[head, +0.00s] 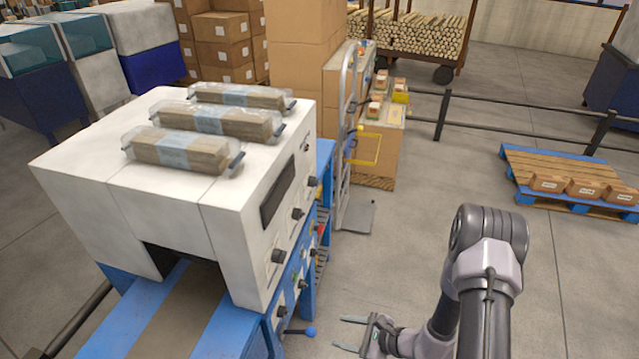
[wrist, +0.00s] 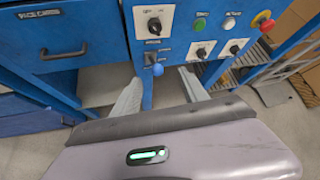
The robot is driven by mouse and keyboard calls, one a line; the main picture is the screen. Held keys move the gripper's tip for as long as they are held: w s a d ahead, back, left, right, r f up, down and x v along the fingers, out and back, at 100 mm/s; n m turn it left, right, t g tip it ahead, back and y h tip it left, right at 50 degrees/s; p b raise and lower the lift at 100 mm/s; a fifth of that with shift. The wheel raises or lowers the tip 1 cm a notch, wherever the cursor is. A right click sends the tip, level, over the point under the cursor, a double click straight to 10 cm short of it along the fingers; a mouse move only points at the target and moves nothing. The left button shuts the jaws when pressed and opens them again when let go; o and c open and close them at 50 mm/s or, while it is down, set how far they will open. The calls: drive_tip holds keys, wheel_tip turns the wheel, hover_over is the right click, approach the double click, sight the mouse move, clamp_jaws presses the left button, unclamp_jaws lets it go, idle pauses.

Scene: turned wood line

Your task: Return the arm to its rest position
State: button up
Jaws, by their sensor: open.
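My gripper (head: 350,333) is at the bottom of the head view, to the right of the blue machine's front. Its two fingers are apart with nothing between them. In the wrist view my gripper (wrist: 162,92) also shows open and empty, with its fingers pointing toward the blue control panel (wrist: 192,27). A lever with a blue ball (wrist: 157,69) stands in line with the gap between the fingers in that view. I cannot tell how far it is from them. The same blue ball (head: 310,332) shows left of the fingertips in the head view.
The white-topped machine (head: 150,215) fills the left, with wrapped bundles (head: 210,121) on top. A hand truck (head: 346,150) stands behind it. A blue pallet (head: 570,185) with small boxes lies at the right. The floor (head: 420,235) between is clear.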

drive_tip(key=a+r+n+g+y+b, duration=0.1)
drive_tip(key=a+r+n+g+b, duration=0.2)
drive_tip(key=r, duration=0.7)
drive_tip(key=a+r+n+g+b, duration=0.1)
drive_tip(key=a+r+n, duration=0.2)
drive_tip(key=r+n, duration=0.45)
drive_tip(key=s+d+r+n+t+h+b, duration=0.3)
drive_tip(key=s+d+r+n+h+b, duration=0.1)
drive_tip(key=s+r, duration=1.1)
drive_tip(key=s+d+n+h, duration=0.1)
drive_tip(key=n+h, duration=0.1)
drive_tip(key=h, duration=0.1)
drive_tip(key=shift+s+d+n+h, duration=0.2)
drive_tip(key=shift+s+n+h, duration=0.15)
drive_tip(key=shift+s+h, duration=0.05)
drive_tip(key=shift+o, duration=0.2)
